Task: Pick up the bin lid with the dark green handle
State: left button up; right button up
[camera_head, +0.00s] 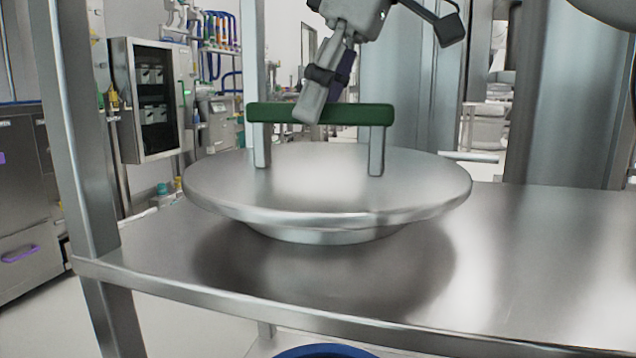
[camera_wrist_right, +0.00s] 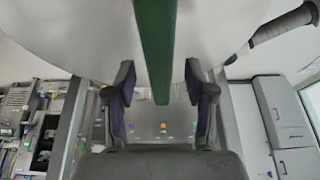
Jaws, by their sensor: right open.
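The round steel bin lid (camera_head: 230,180) lies flat on a steel shelf (camera_head: 540,270). Its dark green handle (camera_head: 265,113) is a bar held above the lid by two metal posts. My right gripper (camera_head: 318,112) comes down from above at the handle's middle. One finger is in front of the bar and hides part of it. In the right wrist view the green handle (camera_wrist_right: 155,45) runs between the two open fingers (camera_wrist_right: 160,78), with a gap on each side. The lid (camera_wrist_right: 80,35) fills the top of that view. My left gripper is not in view.
A steel upright (camera_head: 75,120) stands at the shelf's left corner. A blue rim (camera_head: 325,352) shows below the shelf's front edge. The shelf is clear to the right of the lid. Lab cabinets (camera_head: 150,100) stand in the left background.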

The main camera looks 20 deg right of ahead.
jog(key=shift+c, duration=0.3)
grip_shut()
jog(key=shift+r, duration=0.15)
